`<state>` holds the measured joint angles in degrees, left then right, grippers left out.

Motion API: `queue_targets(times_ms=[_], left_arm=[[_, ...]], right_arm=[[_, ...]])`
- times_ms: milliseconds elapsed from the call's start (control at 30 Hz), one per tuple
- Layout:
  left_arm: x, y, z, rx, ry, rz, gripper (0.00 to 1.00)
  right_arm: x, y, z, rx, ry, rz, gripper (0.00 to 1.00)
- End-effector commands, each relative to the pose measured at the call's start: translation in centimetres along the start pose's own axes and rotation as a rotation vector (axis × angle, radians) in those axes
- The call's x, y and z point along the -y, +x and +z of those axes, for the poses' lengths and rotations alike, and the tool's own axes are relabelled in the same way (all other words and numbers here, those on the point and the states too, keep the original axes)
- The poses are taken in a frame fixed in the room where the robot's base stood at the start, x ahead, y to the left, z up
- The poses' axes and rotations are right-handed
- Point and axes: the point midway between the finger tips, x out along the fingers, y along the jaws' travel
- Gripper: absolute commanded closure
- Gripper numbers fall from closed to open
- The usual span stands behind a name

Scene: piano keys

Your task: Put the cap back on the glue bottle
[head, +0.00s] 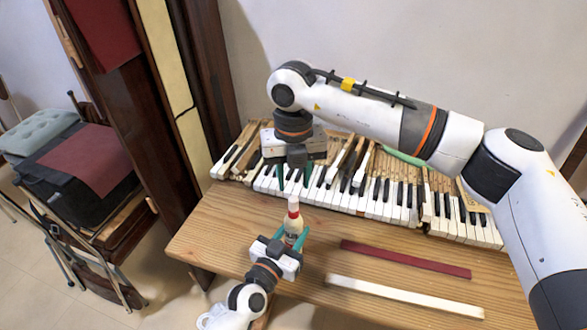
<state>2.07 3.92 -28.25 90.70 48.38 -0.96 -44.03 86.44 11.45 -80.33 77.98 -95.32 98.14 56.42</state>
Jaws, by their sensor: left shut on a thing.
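The glue bottle (293,227) is cream-coloured and stands about upright near the front middle of the keyboard. It has a red part and a whitish tip (294,202) on top; I cannot tell whether the tip is a bare nozzle or a cap. My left gripper (293,240) is shut on the bottle's body, its teal fingers on either side. My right gripper (294,182) is above and behind the bottle top, pointing down over the keys. Its teal fingers are apart, with nothing visible between them. I see no separate cap.
The loose piano keys (390,200) lie in a long row across the back of the wooden table (215,235). A dark red strip (405,259) and a white strip (405,297) lie at the front right. The table's left part is clear. Chairs (85,160) stand at the far left.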

Motion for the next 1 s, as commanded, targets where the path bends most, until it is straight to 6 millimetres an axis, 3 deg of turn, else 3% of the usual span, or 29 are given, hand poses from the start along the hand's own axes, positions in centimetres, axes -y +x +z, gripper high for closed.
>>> queue_targets(times_ms=[700, 1000], left_arm=[[0.0, 0.0, 0.0, 0.0, 0.0, 0.0, 1.0], [0.0, 0.0, 0.0, 0.0, 0.0, 0.0, 1.0]], right_arm=[[0.0, -1.2, 0.0, -0.001, -1.573, -0.001, 0.64], [0.0, -1.6, 0.0, -0.001, -2.106, 0.0, 0.64]])
